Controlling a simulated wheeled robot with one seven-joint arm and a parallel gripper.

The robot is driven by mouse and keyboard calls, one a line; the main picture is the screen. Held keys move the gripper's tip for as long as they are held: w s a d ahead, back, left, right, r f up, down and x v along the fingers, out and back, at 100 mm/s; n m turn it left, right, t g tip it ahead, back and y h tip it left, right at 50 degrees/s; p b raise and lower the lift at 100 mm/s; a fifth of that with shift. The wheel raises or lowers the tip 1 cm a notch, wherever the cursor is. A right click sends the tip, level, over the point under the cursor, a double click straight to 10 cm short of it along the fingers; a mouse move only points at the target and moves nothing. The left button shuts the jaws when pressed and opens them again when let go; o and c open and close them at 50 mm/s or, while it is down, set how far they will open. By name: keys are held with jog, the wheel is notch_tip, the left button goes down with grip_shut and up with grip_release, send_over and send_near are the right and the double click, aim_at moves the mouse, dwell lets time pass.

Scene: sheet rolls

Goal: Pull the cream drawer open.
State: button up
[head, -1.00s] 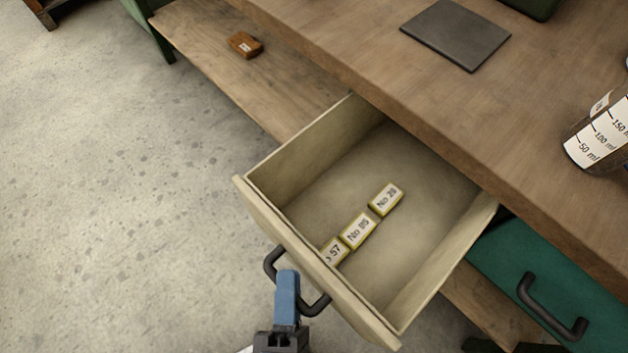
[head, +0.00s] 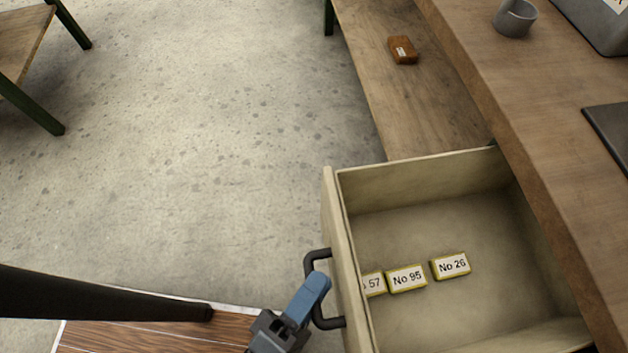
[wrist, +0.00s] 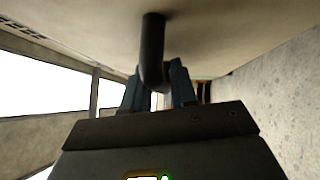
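The cream drawer (head: 420,177) stands well out from under the wooden worktop (head: 490,90), its inside open to view. Its dark bar handle (head: 310,262) is on the front panel, facing left in the head view. My gripper (head: 318,284) is at this handle, with a blue finger over the bar. In the wrist view, the handle (wrist: 152,50) comes down between the two blue fingers of my gripper (wrist: 158,80), which appear closed around it. The bar's far part is hidden behind the fingers.
Three small labelled boxes lie in the drawer, one marked No 95 (head: 407,278). A brown box (head: 402,50) lies on the low wooden shelf (head: 385,85). A grey mug (head: 514,18) stands on the worktop. The concrete floor (head: 200,130) left of the drawer is clear.

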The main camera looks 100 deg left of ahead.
jog(key=v, duration=0.7)
jog(key=shift+s+d, duration=0.25)
jog(key=shift+d, duration=0.1)
jog(key=w+d+r+m+t+h, duration=0.2)
jog(key=d+r+m+h, duration=0.35)
jog(key=d+m, duration=0.4)
jog(key=w+d+r+m+t+h, duration=0.15)
jog(key=d+r+m+h, duration=0.4)
jog(key=m, duration=0.65)
jog(key=w+d+r+m+t+h, duration=0.1)
jog(key=d+r+m+t+h, duration=0.15)
jog(key=d+m+h, duration=0.65)
notch_tip(320, 180, up, 14)
jog(key=m+y+p, duration=0.1)
jog(key=y+p, duration=0.1)
jog(key=p, duration=1.2)
jog(key=shift+w+d+y, duration=0.15)
jog(key=shift+d+y, duration=0.15)
jog(key=shift+d, duration=0.05)
